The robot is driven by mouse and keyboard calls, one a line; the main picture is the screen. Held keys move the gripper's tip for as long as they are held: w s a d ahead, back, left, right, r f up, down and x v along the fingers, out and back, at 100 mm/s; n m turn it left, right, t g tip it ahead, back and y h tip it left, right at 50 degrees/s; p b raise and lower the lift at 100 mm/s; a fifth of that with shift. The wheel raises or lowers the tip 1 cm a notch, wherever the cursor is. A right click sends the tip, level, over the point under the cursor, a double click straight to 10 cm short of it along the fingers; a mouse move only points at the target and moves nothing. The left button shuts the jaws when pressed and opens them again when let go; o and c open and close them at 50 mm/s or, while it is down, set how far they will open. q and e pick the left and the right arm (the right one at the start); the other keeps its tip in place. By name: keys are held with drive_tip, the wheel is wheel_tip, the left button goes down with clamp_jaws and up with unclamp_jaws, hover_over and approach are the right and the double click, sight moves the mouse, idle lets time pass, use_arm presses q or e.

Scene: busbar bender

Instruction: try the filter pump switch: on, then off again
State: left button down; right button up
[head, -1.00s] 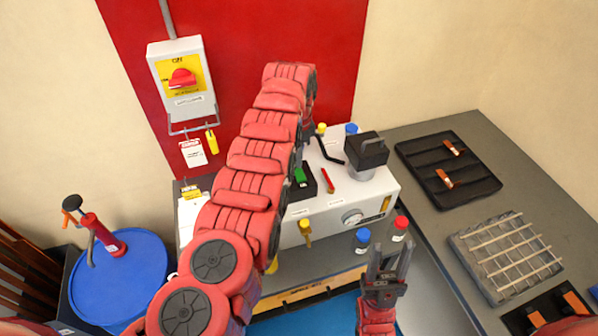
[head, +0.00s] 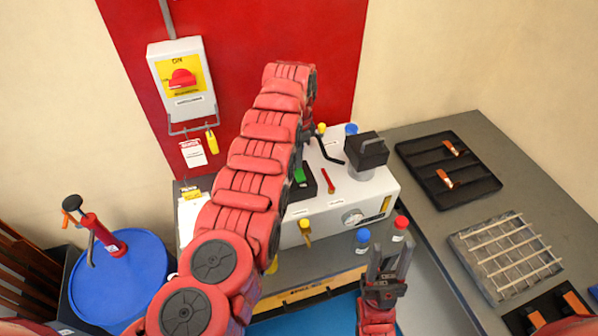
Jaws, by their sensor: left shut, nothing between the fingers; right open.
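A white machine (head: 335,205) stands on the bench, with a green switch (head: 300,176) in a dark housing on its top. I cannot read which label marks the filter pump, and the switch's position is unclear. My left arm reaches up over the machine and bends down behind itself. My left gripper (head: 299,166) is shut and empty, close to the green switch; the arm partly hides it, and I cannot tell whether it touches. My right gripper (head: 389,256) is open and empty in front of the machine, near the blue-capped and red-capped bottles.
A red lever (head: 327,181) and a dark-grey block (head: 366,152) are on the machine top. A wall isolator (head: 182,80) with a red knob is at upper left. A blue drum (head: 120,280) stands left. A black tray (head: 415,155) and wire rack (head: 505,255) lie right.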

use_arm(q)
drive_tip(key=shift+f+b, duration=0.4)
drive_tip(key=shift+f, duration=0.55)
idle(0.9)
drive_tip(key=shift+r, duration=1.2)
wheel_tip(320, 180, up, 2)
drive_tip(key=shift+r, duration=1.4)
drive_tip(key=shift+f, duration=0.1)
